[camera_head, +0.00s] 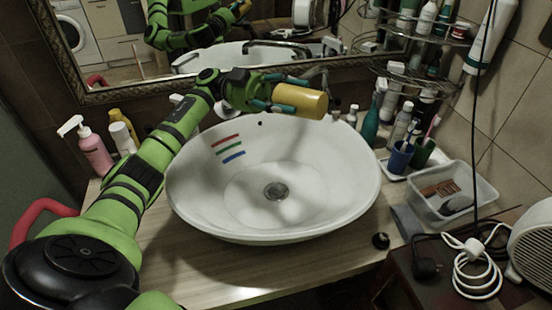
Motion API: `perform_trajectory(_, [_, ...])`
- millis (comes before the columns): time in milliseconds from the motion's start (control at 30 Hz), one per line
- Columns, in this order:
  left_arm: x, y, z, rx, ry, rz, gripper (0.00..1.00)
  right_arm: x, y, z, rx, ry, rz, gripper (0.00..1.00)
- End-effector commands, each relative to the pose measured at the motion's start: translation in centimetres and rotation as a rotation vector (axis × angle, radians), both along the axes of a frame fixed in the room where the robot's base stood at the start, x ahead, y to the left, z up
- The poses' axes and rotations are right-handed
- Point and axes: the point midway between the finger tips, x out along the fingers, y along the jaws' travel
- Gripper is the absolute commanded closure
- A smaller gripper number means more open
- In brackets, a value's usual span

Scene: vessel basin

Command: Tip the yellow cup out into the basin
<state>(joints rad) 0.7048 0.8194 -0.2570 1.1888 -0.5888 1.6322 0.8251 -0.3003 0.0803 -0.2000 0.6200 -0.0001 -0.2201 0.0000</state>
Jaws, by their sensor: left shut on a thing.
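The yellow cup (302,101) lies tilted onto its side, held above the back right part of the white basin (345,190). My left gripper (283,97) is shut on the cup, with teal fingers on its side. My left arm reaches in from the lower left across the left side of the basin. The cup's inside is not visible, so I cannot tell what it holds. The basin looks empty, with a grey drain (276,191) in its middle and red, green and blue stripes on its inner left wall. My right gripper is not in view.
A pink pump bottle (93,150) stands left of the basin. On the right are a blue cup (400,157) with brushes, several bottles and a clear plastic box (470,205). A framed mirror (120,50) is behind. Cables and a white heater (532,245) are at lower right.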

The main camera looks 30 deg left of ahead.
Motion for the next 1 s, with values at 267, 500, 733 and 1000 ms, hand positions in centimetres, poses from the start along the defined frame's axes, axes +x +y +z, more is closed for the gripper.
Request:
perform_trajectory(267, [0.0,0.1,0.9,-0.039,-0.001,-0.001,0.73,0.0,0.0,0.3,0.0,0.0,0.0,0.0])
perform_trajectory(500, [0.0,0.2,1.6,-0.071,0.0,-0.001,0.73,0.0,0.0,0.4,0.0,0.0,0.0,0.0])
perform_trajectory(733, [0.0,0.3,2.4,-0.102,-0.001,0.0,0.73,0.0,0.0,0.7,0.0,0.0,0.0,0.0])
perform_trajectory(1000, [0.0,0.5,3.0,-0.136,-0.001,0.0,0.73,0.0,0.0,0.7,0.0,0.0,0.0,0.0])
